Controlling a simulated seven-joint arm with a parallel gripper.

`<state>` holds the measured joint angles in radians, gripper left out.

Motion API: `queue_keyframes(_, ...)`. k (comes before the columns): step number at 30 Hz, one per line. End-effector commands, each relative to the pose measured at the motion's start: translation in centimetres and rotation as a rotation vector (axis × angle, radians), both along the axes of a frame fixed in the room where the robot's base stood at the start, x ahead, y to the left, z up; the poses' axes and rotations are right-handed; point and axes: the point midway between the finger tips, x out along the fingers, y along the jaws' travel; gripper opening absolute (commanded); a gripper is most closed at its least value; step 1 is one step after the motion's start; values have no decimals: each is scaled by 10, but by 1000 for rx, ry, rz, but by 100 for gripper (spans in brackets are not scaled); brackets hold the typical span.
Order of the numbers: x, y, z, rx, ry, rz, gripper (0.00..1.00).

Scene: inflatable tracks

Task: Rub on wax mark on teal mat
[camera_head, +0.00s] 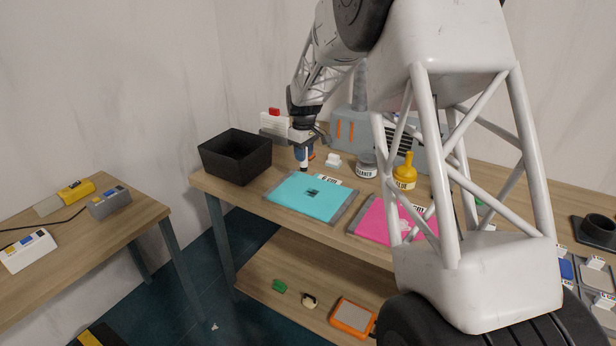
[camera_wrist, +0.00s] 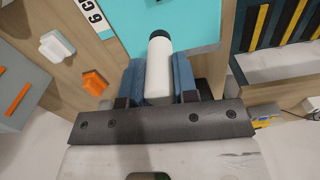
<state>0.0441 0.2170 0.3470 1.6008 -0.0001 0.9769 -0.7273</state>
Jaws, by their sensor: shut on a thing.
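The teal mat (camera_head: 290,203) lies flat on the wooden workbench, with a small dark square mark (camera_head: 313,191) near its middle. My gripper (camera_head: 303,154) is above the bench, just behind the mat's back left edge. In the wrist view my gripper's blue fingers (camera_wrist: 159,78) are shut on a white cylindrical stick (camera_wrist: 159,70) with a dark end. The stick points down in the head view; whether it touches anything is unclear. The teal mat also shows at the top of the wrist view (camera_wrist: 190,22), beyond the stick's dark end.
A black bin (camera_head: 236,157) stands left of the mat. A pink mat (camera_head: 375,221) lies to the right, partly behind my arm. A yellow glue bottle (camera_head: 404,174), a grey container (camera_head: 367,165) and a small white object (camera_head: 333,160) stand behind the mats.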

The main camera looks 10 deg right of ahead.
Motion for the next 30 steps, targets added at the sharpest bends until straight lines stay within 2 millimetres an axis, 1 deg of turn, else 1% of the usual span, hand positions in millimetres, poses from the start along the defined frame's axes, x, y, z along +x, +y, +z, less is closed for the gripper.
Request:
queue_keyframes(26, -5, 4, 0, 0, 0, 0, 4)
queue_keyframes(30, -5, 4, -4, 0, 0, 0, 4)
